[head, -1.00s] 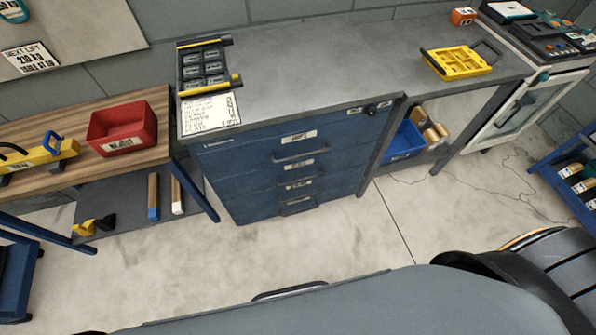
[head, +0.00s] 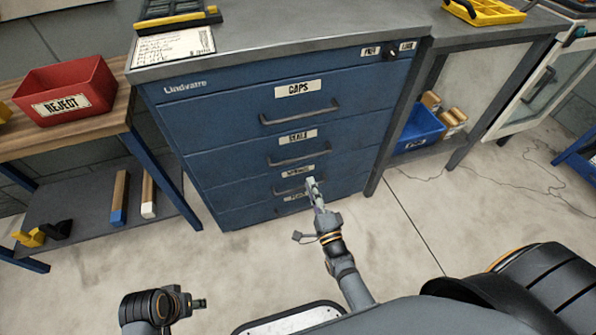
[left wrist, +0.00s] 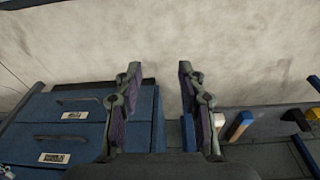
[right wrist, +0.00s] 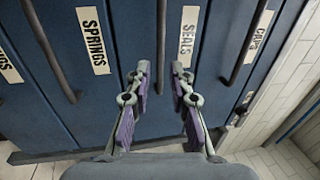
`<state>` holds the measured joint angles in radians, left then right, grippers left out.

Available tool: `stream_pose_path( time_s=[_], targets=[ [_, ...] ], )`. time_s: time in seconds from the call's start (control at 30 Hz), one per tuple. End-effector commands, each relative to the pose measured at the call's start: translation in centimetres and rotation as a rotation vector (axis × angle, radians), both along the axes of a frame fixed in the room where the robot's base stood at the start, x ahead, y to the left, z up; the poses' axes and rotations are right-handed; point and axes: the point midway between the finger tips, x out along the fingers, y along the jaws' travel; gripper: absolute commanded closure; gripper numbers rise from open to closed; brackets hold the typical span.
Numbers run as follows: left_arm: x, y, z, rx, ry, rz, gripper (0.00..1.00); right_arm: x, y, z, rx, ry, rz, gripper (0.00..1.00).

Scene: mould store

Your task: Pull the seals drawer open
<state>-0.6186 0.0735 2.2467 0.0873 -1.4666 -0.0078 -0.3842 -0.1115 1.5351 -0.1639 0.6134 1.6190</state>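The blue cabinet's seals drawer (head: 305,145) is the second from the top and looks shut. Its label (right wrist: 187,32) and bar handle (right wrist: 161,30) show in the right wrist view; the handle also shows in the head view (head: 298,159). My right gripper (right wrist: 159,68) is open, with the handle lined up between its fingertips in the right wrist view; I cannot tell how far ahead it is. In the head view the right gripper (head: 314,184) overlaps the lower drawers. My left gripper (left wrist: 159,70) is open and empty, away from the cabinet.
The caps drawer (head: 350,92) is above and the springs drawer (head: 240,180) below; both look shut. A wooden bench with a red reject bin (head: 68,92) stands left. The floor (head: 240,260) before the cabinet is clear.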

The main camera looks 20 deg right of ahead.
Motion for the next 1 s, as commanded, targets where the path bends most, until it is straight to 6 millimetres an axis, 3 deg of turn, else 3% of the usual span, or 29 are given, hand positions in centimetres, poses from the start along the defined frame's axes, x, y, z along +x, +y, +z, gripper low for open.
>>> stream_pose_path(
  time_s=[0.17, 0.63, 1.0],
  targets=[
    [0.0, -0.1, 0.0, -0.002, -0.006, 0.000, 0.60, 0.6, 0.0, 0.3, 0.003, -0.004, 0.001, 0.79],
    [0.7, -1.0, -2.8, -0.044, -0.114, 0.000, 0.60, 9.2, 0.3, 1.7, 0.001, 0.000, 0.000, 0.79],
    [0.9, -1.2, -2.9, -0.051, -0.134, 0.001, 0.60, 10.3, 0.3, 2.1, 0.000, 0.003, 0.000, 0.79]
  ],
)
